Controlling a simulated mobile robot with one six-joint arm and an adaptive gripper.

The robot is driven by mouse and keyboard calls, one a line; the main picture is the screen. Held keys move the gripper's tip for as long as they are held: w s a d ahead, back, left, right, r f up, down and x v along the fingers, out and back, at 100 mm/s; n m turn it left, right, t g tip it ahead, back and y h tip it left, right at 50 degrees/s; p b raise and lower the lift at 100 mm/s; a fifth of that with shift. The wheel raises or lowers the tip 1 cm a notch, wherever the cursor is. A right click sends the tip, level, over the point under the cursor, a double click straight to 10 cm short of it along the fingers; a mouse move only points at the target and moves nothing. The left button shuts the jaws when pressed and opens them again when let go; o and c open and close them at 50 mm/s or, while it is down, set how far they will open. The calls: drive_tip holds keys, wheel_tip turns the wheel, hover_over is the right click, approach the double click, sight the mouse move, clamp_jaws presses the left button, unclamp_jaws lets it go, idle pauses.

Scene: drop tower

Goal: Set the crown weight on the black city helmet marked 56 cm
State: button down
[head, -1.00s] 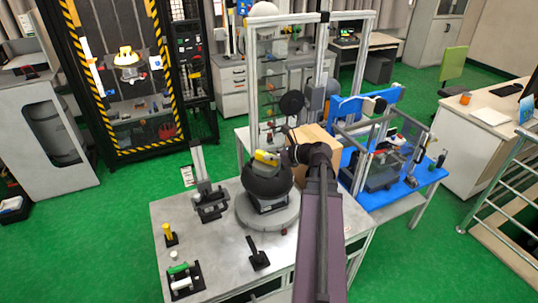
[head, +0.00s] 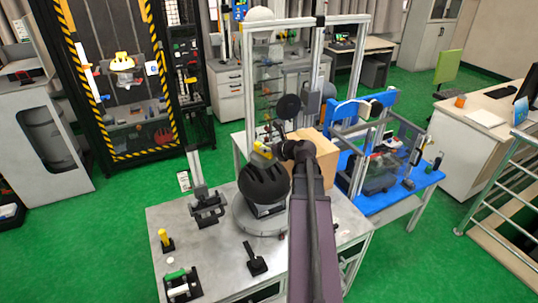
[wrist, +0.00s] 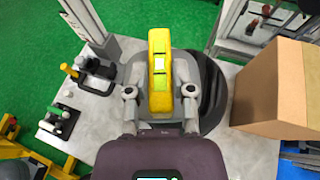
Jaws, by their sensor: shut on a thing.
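The black helmet (head: 264,184) sits on a grey round base on the metal table; no size mark is legible. Part of it also shows in the wrist view (wrist: 214,95), right of my gripper, the rest hidden. My gripper (wrist: 160,92) is shut on a yellow block with bright green-yellow patches, which looks like the crown weight (wrist: 160,62). In the head view the crown weight (head: 262,149) shows just above and behind the helmet's top. It looks apart from the helmet, but the gap's depth is hard to judge.
A cardboard box (head: 313,160) stands close to the right of my gripper. An upright post with a dark clamp (head: 207,208) stands left of the helmet. A yellow-handled tool (head: 165,238) and a black stand (head: 255,260) are on the front table. Bare table lies between them.

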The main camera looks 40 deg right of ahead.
drive_tip(key=w+d+m+h, duration=0.3)
drive_tip(key=w+d, duration=0.1)
drive_tip(key=w, duration=0.1)
drive_tip(key=shift+d+f+h, duration=0.15)
drive_tip(key=shift+h, duration=0.15)
drive_tip(key=shift+w+f+b, duration=0.1)
drive_tip(key=shift+f+b, duration=0.05)
drive_tip(key=shift+b, duration=0.25)
drive_tip(key=shift+f+b, duration=2.9)
drive_tip(key=shift+w, duration=0.1)
drive_tip(key=shift+f+b, duration=0.7)
drive_tip(key=shift+f, duration=0.05)
idle(0.7)
drive_tip(key=shift+c, duration=2)
unclamp_jaws()
drive_tip(key=shift+w, duration=0.1)
